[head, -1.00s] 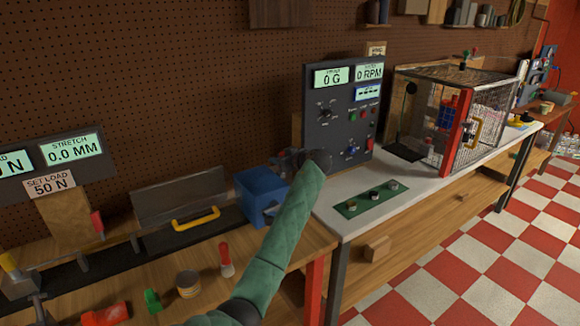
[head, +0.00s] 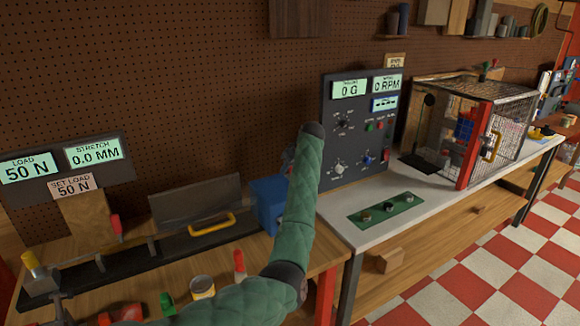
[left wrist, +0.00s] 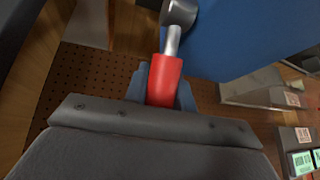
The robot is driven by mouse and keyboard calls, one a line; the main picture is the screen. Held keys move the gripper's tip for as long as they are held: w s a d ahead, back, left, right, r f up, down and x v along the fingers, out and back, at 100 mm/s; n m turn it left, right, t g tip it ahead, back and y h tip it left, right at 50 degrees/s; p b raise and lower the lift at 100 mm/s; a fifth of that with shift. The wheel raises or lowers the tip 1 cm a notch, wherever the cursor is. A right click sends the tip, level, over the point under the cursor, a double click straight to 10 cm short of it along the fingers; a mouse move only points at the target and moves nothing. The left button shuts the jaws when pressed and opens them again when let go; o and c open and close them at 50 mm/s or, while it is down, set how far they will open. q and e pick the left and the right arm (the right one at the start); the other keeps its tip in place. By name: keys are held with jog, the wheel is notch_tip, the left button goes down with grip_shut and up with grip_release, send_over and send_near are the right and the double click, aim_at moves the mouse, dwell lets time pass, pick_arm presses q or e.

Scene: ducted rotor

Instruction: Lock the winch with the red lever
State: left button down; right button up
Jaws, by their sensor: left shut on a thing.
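The winch is a blue block (head: 268,200) at the right end of the left bench's dark rail, partly behind my left arm in the head view. In the left wrist view its blue side (left wrist: 245,35) fills the upper right. The red lever (left wrist: 165,82) has a red grip on a metal shaft that runs to a round dark hub (left wrist: 180,12). My left gripper (left wrist: 162,94) is shut on the red grip, a finger on each side. In the head view my arm hides the lever. My right gripper is out of view.
A yellow handle (head: 211,223) lies left of the winch. A small red-topped item (head: 239,264) and a tin (head: 202,287) stand on the bench in front. A dark control panel (head: 358,130) and a mesh cage (head: 480,125) stand to the right.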

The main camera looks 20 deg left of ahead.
pick_arm(q)
jog(key=shift+a+r, duration=0.1)
jog(key=shift+r, duration=0.05)
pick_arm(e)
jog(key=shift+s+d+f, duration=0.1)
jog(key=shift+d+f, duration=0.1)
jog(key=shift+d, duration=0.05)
pick_arm(q)
jog(key=c, duration=1.3)
grip_release()
jog(key=shift+w, duration=0.1)
jog(key=shift+o, duration=0.7)
jog(key=shift+f, duration=0.2)
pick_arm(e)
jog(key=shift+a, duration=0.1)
pick_arm(q)
jog(key=shift+r, duration=0.2)
jog(key=shift+d+r+b, duration=0.2)
jog(key=shift+d+b, duration=0.1)
jog(key=b+v, duration=0.2)
jog(key=v, duration=0.3)
jog(key=shift+r, duration=0.1)
jog(key=shift+b+v, duration=0.3)
jog(key=shift+v, duration=0.45)
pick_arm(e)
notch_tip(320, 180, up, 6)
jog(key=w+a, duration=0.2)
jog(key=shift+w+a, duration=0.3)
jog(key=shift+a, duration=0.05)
